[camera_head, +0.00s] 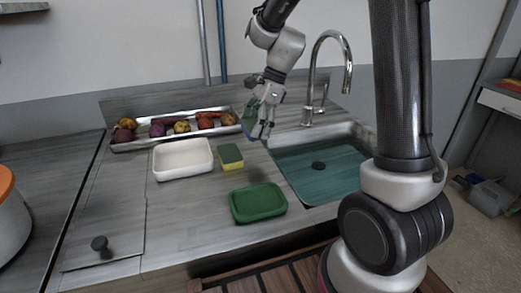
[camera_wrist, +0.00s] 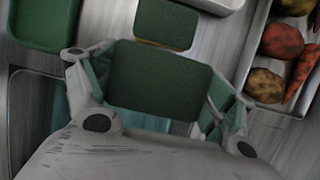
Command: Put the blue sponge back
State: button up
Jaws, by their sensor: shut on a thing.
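My gripper (camera_head: 262,132) is shut on the blue sponge (camera_head: 249,120) and holds it above the counter, just left of the sink. The sponge's green scouring face (camera_wrist: 160,80) fills the space between the fingers (camera_wrist: 160,88) in the wrist view; its blue body is mostly hidden there. A thin blue edge shows in the head view, and the sponge looks tilted steeply. A yellow sponge with a green top (camera_head: 231,157) lies on the counter, and its green top (camera_wrist: 166,23) also shows beyond the held sponge in the wrist view.
A green tray (camera_head: 258,214) stands in front of the yellow sponge. A white tray (camera_head: 184,172) stands to its left. A metal tray (camera_head: 128,146) of vegetables lies behind. The sink (camera_head: 318,178) and tap (camera_head: 312,80) are right of my gripper. The left front counter is mostly clear.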

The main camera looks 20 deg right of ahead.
aim_at(252, 156)
notch_tip(252, 156, down, 8)
dwell(0.4)
jog(key=shift+f, duration=0.15)
jog(key=o, duration=0.9)
jog(key=shift+o, duration=0.2)
jog(key=v, duration=1.2)
jog(key=s+d+r+n+t+h, duration=0.1)
jog(key=s+d+r+n, duration=0.1)
jog(key=s+n, duration=0.4)
jog(key=s+d+r+n+t+h, duration=0.2)
jog(key=s+n, duration=0.4)
jog(key=s, duration=0.4)
jog(key=s+d+r+n+t+h, duration=0.1)
jog(key=s+d+r+n, duration=0.3)
jog(key=s+d+n, duration=0.2)
jog(key=shift+s+h, duration=0.3)
jog(key=shift+s, duration=0.75)
jog(key=shift+r, duration=0.15)
